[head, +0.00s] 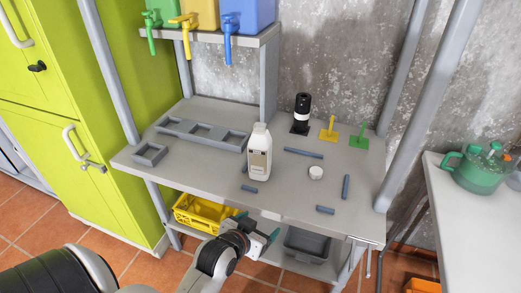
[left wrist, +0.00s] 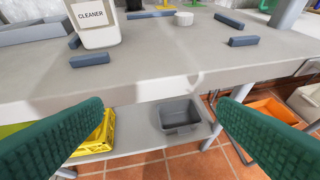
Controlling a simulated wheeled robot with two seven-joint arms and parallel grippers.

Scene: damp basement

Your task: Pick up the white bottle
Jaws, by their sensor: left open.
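The white bottle (head: 259,155) stands upright on the grey workbench (head: 215,186), near the middle. Its lower part, with a label reading "CLEANER", also shows in the left wrist view (left wrist: 95,28) at the upper left; its top is cut off there. My left gripper (head: 256,224) is in front of the bench's front edge, below and nearer than the bottle. Its green fingers are spread wide and empty in the left wrist view (left wrist: 160,135). The bottle is apart from the fingers. My right gripper is not in view.
Blue-grey bars (head: 303,153) and a white round lid (head: 316,172) lie around the bottle. A grey divided tray (head: 178,127) is behind left. A black-and-white device (head: 301,115) stands at the back. A yellow crate (head: 190,215) and grey bin (head: 300,243) sit on the lower shelf.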

